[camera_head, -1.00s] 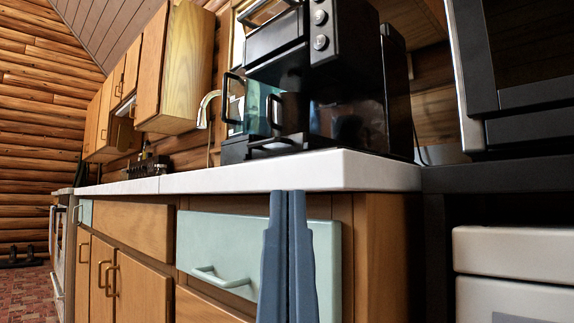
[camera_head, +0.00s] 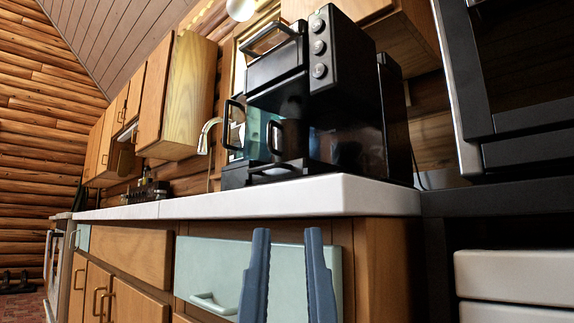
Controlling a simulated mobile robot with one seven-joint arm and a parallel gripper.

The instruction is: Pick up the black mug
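The black mug (camera_head: 291,138) appears to stand on the base of the black coffee machine (camera_head: 345,100) on the white counter. Its handle points left. It is dark against the machine, so its outline is hard to make out. My gripper (camera_head: 287,236) is at the bottom centre, its two blue-grey fingers pointing up and spread apart with nothing between them. In the picture it is below the mug and the counter edge, in front of the pale green drawer, apart from the mug.
A teal-tinted glass carafe (camera_head: 236,130) with a black handle is left of the mug. The white counter (camera_head: 350,196) has its edge above my fingers. A pale green drawer (camera_head: 215,262) with a protruding handle is below. A dark appliance (camera_head: 525,90) is at right.

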